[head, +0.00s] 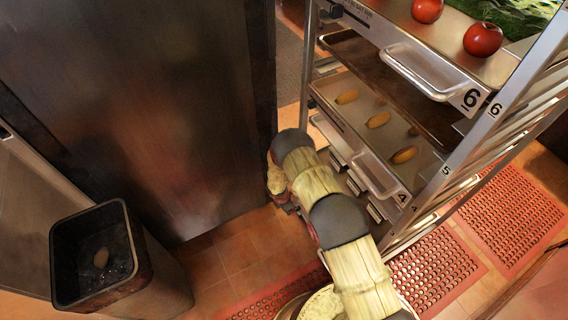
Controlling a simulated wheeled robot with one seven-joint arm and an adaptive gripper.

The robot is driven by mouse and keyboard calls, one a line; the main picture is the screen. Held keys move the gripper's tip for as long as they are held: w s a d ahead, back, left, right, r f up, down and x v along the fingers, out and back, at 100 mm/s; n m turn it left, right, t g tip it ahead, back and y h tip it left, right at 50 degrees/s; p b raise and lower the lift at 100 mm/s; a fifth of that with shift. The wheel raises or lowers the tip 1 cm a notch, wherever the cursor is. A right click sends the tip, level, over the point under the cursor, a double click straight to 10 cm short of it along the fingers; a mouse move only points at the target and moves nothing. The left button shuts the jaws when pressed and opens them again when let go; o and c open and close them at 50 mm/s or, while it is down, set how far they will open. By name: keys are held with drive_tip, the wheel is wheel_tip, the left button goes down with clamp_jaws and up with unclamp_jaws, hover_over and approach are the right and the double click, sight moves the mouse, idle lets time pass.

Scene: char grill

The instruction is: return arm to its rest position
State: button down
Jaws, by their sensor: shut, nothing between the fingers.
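My arm (325,215), with wood-like segments and dark joints, rises from the bottom edge, right of centre. It bends at a dark joint (291,143) between the dark metal cabinet and the tray rack. Beyond the bend, a short part of the arm (277,180) shows at the left, lower than the bend. The rest of it is hidden behind the nearer segments. I cannot make out the gripper's fingers. No object is seen held by the arm.
The rack (432,185) stands close on the right, its trays holding tomatoes (482,39) and several yellowish oblong items (378,119). The dark cabinet (140,90) stands left, with an open bin (128,240) in front. Tile floor (225,255) and red mats (440,270) lie below.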

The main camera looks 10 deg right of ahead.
drive_tip(key=s+d+r+m+g+h, duration=0.2)
drive_tip(key=s+d+r+m+g, duration=0.15)
drive_tip(key=s+m, duration=0.4)
drive_tip(key=s+d+r+m+y, duration=0.1)
drive_tip(key=s+r+m, duration=0.15)
drive_tip(key=r, duration=0.95)
drive_tip(key=s+d+r+m, duration=0.1)
drive_tip(key=s+r+m, duration=0.15)
drive_tip(key=r, duration=0.95)
drive_tip(key=s+d+r+m+y, duration=0.15)
drive_tip(key=r+m, duration=0.25)
drive_tip(key=r, duration=0.8)
drive_tip(key=s+r+m+t+p, duration=0.1)
drive_tip(key=s+r, duration=0.4)
drive_tip(key=r, duration=0.6)
drive_tip(key=s+d+r+m+t+y+p, duration=0.1)
drive_tip(key=s+r+m+t, duration=0.2)
drive_tip(key=s+r, duration=0.3)
drive_tip(key=s+d+r+m+t+y, duration=0.1)
drive_tip(key=s+r+t, duration=0.3)
drive_tip(key=r, duration=1.3)
drive_tip(key=shift+s+m+p, duration=0.4)
drive_tip(key=shift+s+m, duration=0.05)
drive_tip(key=shift+s, duration=0.6)
